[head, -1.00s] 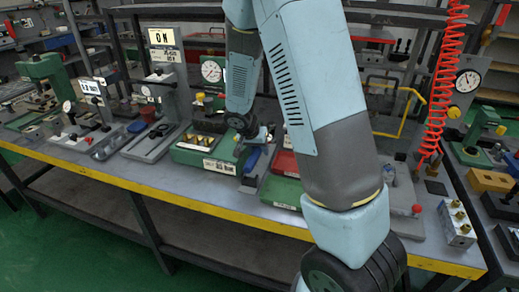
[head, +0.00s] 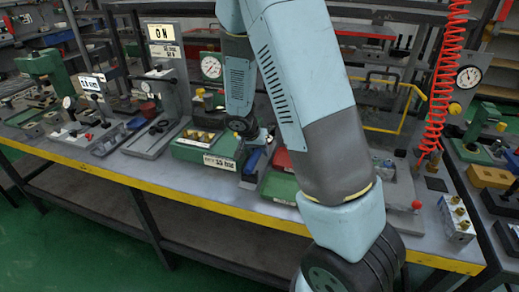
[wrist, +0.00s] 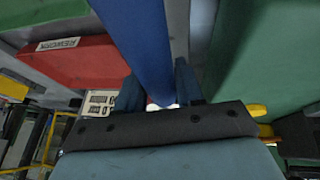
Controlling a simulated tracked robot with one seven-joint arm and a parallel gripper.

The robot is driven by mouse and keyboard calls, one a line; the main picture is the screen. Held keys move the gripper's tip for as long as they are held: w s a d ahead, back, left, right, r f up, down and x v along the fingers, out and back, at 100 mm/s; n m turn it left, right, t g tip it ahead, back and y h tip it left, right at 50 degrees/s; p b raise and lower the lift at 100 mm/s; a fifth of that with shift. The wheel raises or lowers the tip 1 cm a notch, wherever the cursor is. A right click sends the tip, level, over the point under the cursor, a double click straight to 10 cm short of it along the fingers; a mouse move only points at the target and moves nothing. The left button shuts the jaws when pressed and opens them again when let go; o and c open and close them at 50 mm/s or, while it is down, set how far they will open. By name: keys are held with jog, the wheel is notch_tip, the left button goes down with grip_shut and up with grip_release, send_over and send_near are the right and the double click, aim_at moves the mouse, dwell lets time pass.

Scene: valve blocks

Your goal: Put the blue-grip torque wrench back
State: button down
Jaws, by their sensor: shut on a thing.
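The blue grip of the torque wrench (wrist: 138,38) runs down the middle of the wrist view, between my two fingers. My gripper (wrist: 158,90) is shut on it. The far end of the wrench is out of the wrist view. In the head view, my gripper (head: 262,138) is low over the bench, just right of a green block with brass fittings. The blue grip (head: 253,160) shows just below it there. My wrist and arm hide part of this area, and I cannot tell whether the wrench touches a rest.
The green block (head: 203,150) stands close on the left. A dial gauge (head: 211,67) stands behind. A red coiled hose (head: 441,85) hangs at right.

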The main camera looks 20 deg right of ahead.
jog(key=shift+f, duration=0.65)
jog(key=c, duration=0.6)
grip_release()
jog(key=shift+c, duration=0.2)
jog(key=shift+a, duration=0.1)
jog(key=v, duration=1.3)
jog(key=shift+r, duration=0.25)
jog(key=shift+s+a, duration=0.1)
jog(key=shift+a, duration=0.05)
jog(key=s+d+r+n+y, duration=0.1)
jog(key=s+d+r, duration=0.2)
jog(key=s+r, duration=0.35)
jog(key=s+d+r+n+y, duration=0.1)
jog(key=s+d+r+n, duration=0.15)
jog(key=s+r, duration=0.35)
jog(key=s+r+n+t+y, duration=0.2)
jog(key=s+r, duration=0.5)
jog(key=s, duration=0.5)
jog(key=shift+r+n+t, duration=0.3)
jog(key=shift+r+n, duration=0.1)
jog(key=shift+n, duration=0.25)
